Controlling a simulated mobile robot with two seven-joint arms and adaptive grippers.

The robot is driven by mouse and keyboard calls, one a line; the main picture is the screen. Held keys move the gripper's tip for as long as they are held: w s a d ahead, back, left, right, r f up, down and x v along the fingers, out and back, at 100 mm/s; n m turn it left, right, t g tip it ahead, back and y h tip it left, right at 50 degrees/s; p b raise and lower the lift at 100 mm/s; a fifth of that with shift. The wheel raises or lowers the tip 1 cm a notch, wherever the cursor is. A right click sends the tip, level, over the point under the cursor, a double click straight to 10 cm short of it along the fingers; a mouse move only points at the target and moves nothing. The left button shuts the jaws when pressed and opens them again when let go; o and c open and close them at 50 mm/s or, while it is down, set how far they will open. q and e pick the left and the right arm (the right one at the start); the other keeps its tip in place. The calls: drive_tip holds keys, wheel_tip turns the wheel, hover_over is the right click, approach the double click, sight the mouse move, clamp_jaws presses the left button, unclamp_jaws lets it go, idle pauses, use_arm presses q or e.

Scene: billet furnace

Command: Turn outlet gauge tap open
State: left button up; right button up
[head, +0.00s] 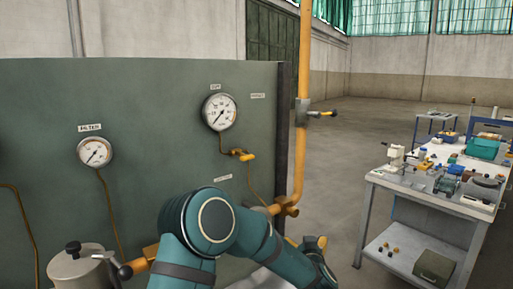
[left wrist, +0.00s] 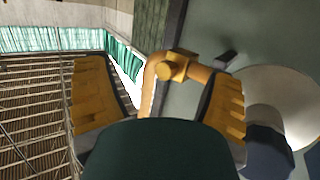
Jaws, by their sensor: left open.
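A round white gauge (head: 219,112) is on the grey-green panel, with a small label above it that is too blurred to read surely. Below it, a small brass tap (head: 243,154) with a yellow lever sits on the thin gauge tube, right of the gauge's centre. My left arm crosses the lower middle of the head view, and its yellow fingers show partly low right of the tap, apart from it. In the left wrist view my left gripper (left wrist: 158,70) is open, with an orange pipe fitting (left wrist: 172,70) seen beyond, between the fingers. My right gripper is not in view.
A thick orange pipe (head: 301,90) with a dark-handled valve (head: 318,113) runs along the panel's right edge. A second gauge (head: 95,152) is at left. A grey canister (head: 78,268) stands at lower left. A cluttered workbench (head: 383,180) is at right, with open floor before it.

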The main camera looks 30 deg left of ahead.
use_arm(q)
drive_tip(key=a+r+n+g+y+p, duration=0.1)
drive_tip(key=a+r+n+y, duration=0.15)
drive_tip(key=r, duration=0.45)
drive_tip(key=a+r+n+g+y+p, duration=0.15)
drive_tip(key=r+y, duration=0.25)
drive_tip(key=r, duration=0.4)
drive_tip(key=n+g+y+p, duration=0.1)
drive_tip(key=n+g+y, duration=0.2)
drive_tip(key=n+g, duration=0.15)
approach(248, 156)
drive_tip(key=shift+m+h, duration=0.25)
drive_tip(key=shift+m, duration=0.2)
drive_tip(key=p+x, duration=0.1)
drive_tip(key=x, duration=0.9)
drive_tip(key=shift+w+a+r, duration=0.1)
drive_tip(key=shift+a+r, duration=0.05)
drive_tip(key=shift+r, duration=0.05)
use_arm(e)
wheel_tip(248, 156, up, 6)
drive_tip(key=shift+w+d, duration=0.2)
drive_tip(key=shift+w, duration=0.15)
use_arm(q)
drive_tip(key=c, duration=1.2)
